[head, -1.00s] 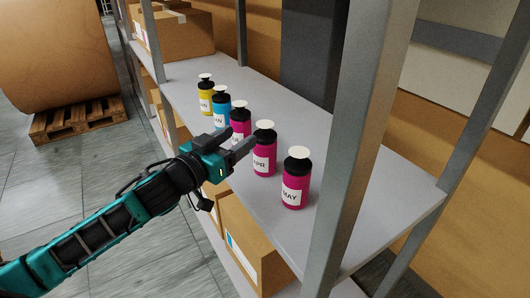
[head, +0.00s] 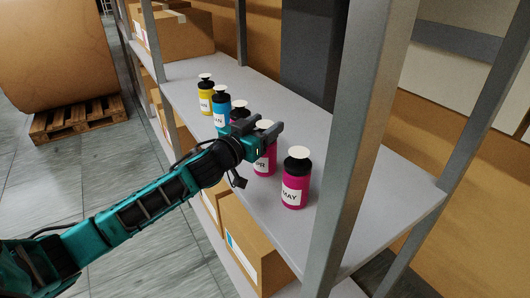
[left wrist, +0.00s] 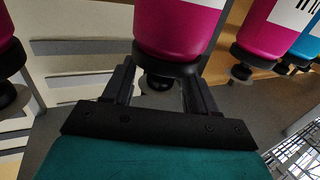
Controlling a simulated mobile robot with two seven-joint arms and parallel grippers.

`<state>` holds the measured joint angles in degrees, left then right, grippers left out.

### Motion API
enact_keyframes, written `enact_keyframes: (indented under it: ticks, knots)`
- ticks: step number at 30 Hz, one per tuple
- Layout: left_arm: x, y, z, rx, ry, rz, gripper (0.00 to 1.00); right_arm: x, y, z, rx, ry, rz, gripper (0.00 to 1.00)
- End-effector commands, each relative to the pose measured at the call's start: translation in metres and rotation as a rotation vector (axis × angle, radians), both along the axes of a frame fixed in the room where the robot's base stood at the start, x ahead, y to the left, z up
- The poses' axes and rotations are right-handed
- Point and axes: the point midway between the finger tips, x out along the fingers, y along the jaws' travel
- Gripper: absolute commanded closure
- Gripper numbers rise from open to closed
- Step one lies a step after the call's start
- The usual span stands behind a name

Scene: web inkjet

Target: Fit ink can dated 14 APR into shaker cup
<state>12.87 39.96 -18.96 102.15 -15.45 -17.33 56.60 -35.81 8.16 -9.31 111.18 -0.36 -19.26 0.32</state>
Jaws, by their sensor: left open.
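The magenta can (head: 264,163) whose label shows "PR" stands upright on the shelf, second from the near end of the row. Its label is partly covered by my left gripper (head: 272,131), so the day number cannot be read. In the left wrist view, which looks upside down, this magenta can (left wrist: 178,30) has its black cap and knob between the fingers of my open left gripper (left wrist: 160,88). I cannot tell whether either finger touches it. No shaker cup shows in the views. My right gripper is not in view.
A magenta "MAY" can (head: 294,188) stands close on the near side. Another magenta can (left wrist: 262,35), a blue can (head: 221,108) and a yellow can (head: 205,97) stand on the far side. A grey shelf post (head: 352,130) rises at the right. The shelf (head: 375,185) behind it is bare.

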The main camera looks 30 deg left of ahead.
Motion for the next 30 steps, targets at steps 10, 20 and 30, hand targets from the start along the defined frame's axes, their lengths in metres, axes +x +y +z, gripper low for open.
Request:
enact_keyframes:
  ticks: [10, 20, 30]
  knots:
    - [0.0045, -0.0008, -0.0003, 0.0, 0.001, 0.0, 0.45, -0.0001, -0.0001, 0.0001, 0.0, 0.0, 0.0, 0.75]
    - [0.0043, -0.0008, -0.0003, 0.0, 0.001, 0.0, 0.76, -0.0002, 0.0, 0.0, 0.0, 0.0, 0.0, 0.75]
    - [0.0042, -0.0008, -0.0003, 0.0, 0.001, 0.0, 1.0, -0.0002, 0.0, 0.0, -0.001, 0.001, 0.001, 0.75]
